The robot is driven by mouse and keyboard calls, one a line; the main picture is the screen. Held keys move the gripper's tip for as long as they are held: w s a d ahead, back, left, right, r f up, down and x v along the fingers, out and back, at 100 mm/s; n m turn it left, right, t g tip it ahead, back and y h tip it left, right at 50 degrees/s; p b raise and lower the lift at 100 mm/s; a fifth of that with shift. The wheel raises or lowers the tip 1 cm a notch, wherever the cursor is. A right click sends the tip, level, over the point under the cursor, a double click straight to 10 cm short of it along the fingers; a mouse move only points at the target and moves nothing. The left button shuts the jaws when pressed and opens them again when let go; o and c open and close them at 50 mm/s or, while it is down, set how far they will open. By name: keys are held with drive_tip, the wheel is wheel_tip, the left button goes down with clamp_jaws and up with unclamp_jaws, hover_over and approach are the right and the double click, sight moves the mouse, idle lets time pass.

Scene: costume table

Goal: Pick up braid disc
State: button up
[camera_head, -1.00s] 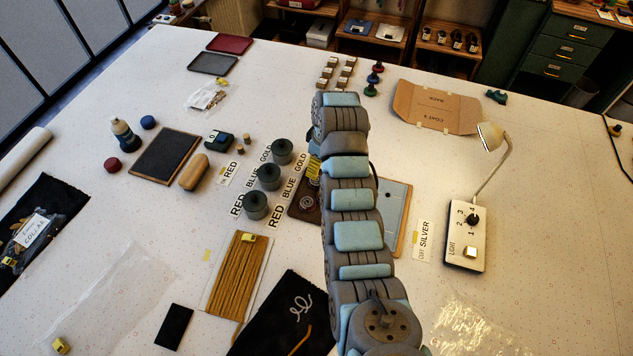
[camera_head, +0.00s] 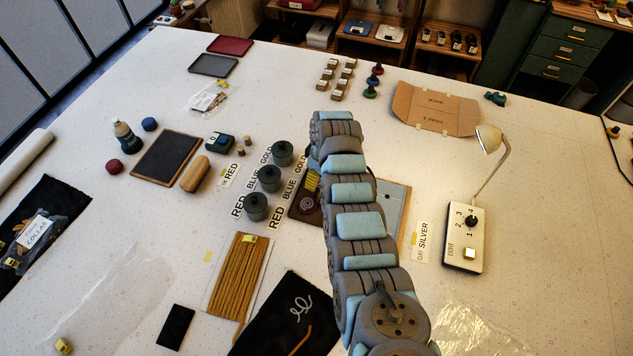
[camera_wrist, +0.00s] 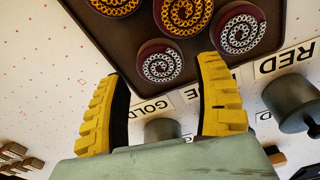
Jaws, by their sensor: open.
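Several braid discs lie in a dark brown tray (camera_wrist: 110,40) in the wrist view. Each is a round dark red base with a coiled braid on top. One silver disc (camera_wrist: 160,64) shows between my fingertips, another silver disc (camera_wrist: 241,29) is to the right, and gold discs (camera_wrist: 183,13) are at the top. My gripper (camera_wrist: 165,67) is open with yellow ribbed fingers and nothing held. I cannot tell its height above the disc.
Three dark green cylindrical pots (camera_head: 264,178) stand left of the tray beside colour name labels. A grey-blue board (camera_head: 390,205) is partly behind my arm. A lamp box (camera_head: 464,238) stands to the right. The table's far right is mostly clear.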

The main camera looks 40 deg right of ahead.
drive_tip(key=shift+w+f, duration=0.15)
drive_tip(key=shift+f, duration=1.25)
drive_tip(key=shift+c, duration=0.3)
drive_tip(key=c, duration=0.7)
